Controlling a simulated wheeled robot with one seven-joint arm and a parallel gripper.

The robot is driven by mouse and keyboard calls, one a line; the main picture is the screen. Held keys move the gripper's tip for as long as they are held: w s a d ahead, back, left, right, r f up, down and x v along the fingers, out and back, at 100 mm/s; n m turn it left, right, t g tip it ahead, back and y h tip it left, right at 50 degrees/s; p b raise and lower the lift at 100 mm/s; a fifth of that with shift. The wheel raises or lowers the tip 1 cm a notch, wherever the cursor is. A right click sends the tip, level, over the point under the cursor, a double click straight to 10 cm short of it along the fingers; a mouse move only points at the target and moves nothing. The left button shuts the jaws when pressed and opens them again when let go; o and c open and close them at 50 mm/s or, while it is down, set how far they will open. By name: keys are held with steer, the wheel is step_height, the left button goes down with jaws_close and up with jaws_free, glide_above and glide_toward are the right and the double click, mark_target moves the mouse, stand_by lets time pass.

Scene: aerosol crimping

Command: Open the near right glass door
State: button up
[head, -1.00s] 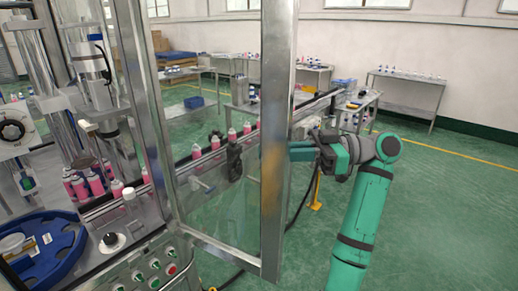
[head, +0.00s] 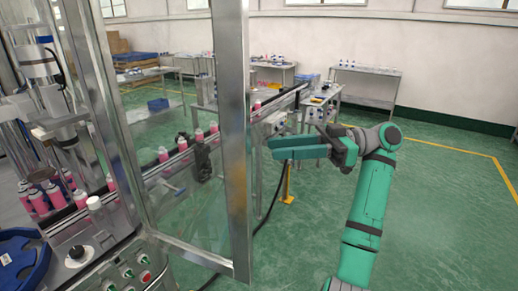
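The near right glass door (head: 232,150) has a metal frame with clear glass and stands swung out from the machine, open at an angle. Its hinge side is at the machine's post on the left, and its free upright edge is nearest to my arm. My gripper (head: 272,148) is just right of that edge, with its teal fingers pointing left toward it. The fingers lie close together and look shut, with nothing seen between them. A narrow gap shows between the fingertips and the door frame in the picture.
The machine's conveyor with pink cans (head: 163,155) shows through the glass. A control panel with buttons (head: 128,272) is at the lower left. Tables (head: 362,90) stand at the back. The green floor right of my arm is clear.

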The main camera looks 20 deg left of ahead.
steer(key=shift+v, duration=1.85)
steer(key=shift+w, duration=0.1)
